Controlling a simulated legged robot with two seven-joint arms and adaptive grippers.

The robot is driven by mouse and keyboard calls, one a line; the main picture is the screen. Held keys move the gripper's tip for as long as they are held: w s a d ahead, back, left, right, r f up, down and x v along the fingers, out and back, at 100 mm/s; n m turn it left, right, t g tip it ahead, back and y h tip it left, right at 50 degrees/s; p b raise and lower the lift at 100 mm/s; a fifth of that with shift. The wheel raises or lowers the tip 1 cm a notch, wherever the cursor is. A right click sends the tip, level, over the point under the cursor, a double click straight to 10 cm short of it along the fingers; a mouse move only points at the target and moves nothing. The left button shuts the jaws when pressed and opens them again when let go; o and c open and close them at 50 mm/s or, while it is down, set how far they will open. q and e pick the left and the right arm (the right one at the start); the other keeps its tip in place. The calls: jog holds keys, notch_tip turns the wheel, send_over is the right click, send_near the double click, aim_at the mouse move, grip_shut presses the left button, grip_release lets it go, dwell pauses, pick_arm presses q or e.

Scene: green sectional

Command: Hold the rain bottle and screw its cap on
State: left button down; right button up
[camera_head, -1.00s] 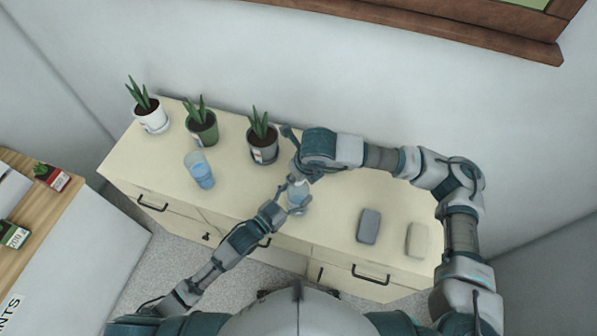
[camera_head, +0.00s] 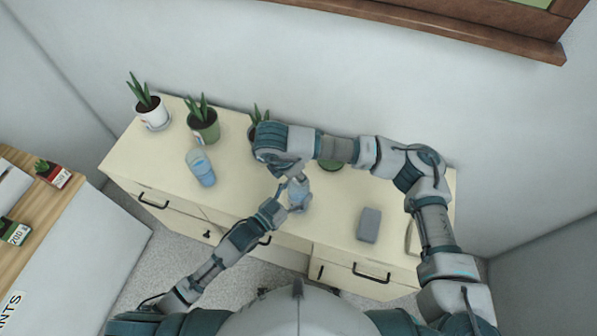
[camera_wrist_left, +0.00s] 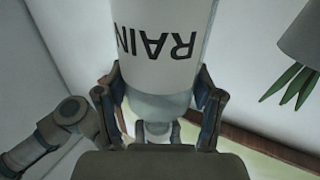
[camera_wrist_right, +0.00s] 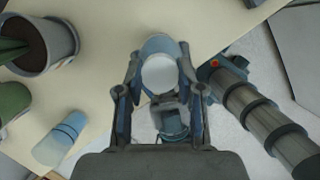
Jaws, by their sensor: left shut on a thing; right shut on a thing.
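My right gripper (camera_head: 294,179) is above, at the bottle's top. In the right wrist view a round white cap (camera_wrist_right: 159,74) lies between its fingers, and the gripper is shut on it. I cannot tell how far the cap is seated on the neck.
A blue tumbler (camera_head: 201,168) stands to the left. White (camera_head: 152,112) and green (camera_head: 204,126) potted plants stand at the back left; a grey pot (camera_wrist_right: 45,45) is partly hidden by my right arm. A grey block (camera_head: 369,225) lies to the right. A wooden counter (camera_head: 40,225) is far left.

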jog(key=m+g, duration=0.1)
jog(key=m, duration=0.3)
jog(key=shift+w+a+m+h, duration=0.1)
jog(key=shift+m+h, duration=0.2)
jog(key=o, duration=0.7)
jog(key=shift+r, duration=2.25)
jog(key=shift+c, duration=0.3)
